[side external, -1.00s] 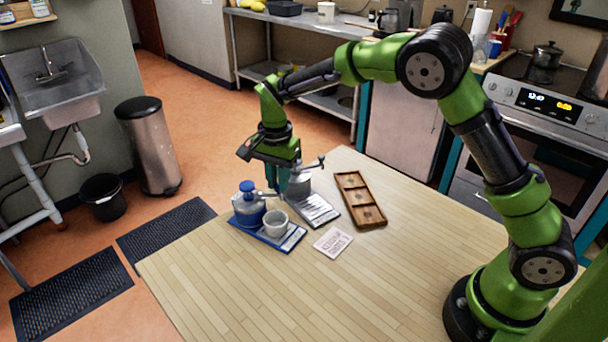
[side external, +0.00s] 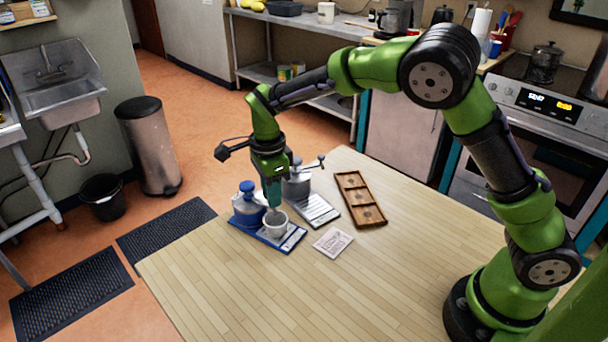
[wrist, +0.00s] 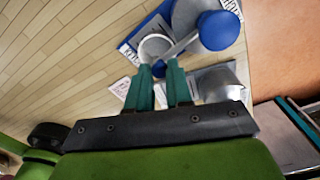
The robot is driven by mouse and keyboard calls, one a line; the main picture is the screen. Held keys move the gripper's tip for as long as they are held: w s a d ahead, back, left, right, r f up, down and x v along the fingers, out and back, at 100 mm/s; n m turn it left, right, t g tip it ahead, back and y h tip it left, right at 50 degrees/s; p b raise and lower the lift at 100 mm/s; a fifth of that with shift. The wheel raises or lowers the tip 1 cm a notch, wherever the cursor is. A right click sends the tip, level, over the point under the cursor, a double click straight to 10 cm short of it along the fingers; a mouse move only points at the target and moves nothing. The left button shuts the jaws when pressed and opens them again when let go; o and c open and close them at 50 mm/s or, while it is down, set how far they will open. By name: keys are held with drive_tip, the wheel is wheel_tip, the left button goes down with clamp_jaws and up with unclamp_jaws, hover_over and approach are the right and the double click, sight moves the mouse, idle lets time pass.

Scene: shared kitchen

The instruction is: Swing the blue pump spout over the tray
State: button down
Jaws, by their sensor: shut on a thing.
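The blue pump (side external: 247,207) has a round blue knob and stands on a blue base (side external: 288,243) at the table's left side. Its thin grey spout (wrist: 179,47) runs from the blue knob (wrist: 218,30) past a white cup (wrist: 153,47) in the wrist view. My gripper (side external: 273,208) points down beside the pump, just above the cup. Its teal fingertips (wrist: 159,66) are shut on the end of the spout, which they partly hide. The wooden tray (side external: 374,198) with three compartments lies to the right, apart from the pump.
A grey pump (side external: 298,185) with a side spout stands close behind my gripper on a grey base (side external: 318,210). A white printed card (side external: 333,242) lies in front of the wooden tray. The front of the wooden table (side external: 290,300) is clear.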

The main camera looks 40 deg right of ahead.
idle(0.4)
drive_tip(key=c, duration=1)
unclamp_jaws()
wheel_tip(320, 180, up, 17)
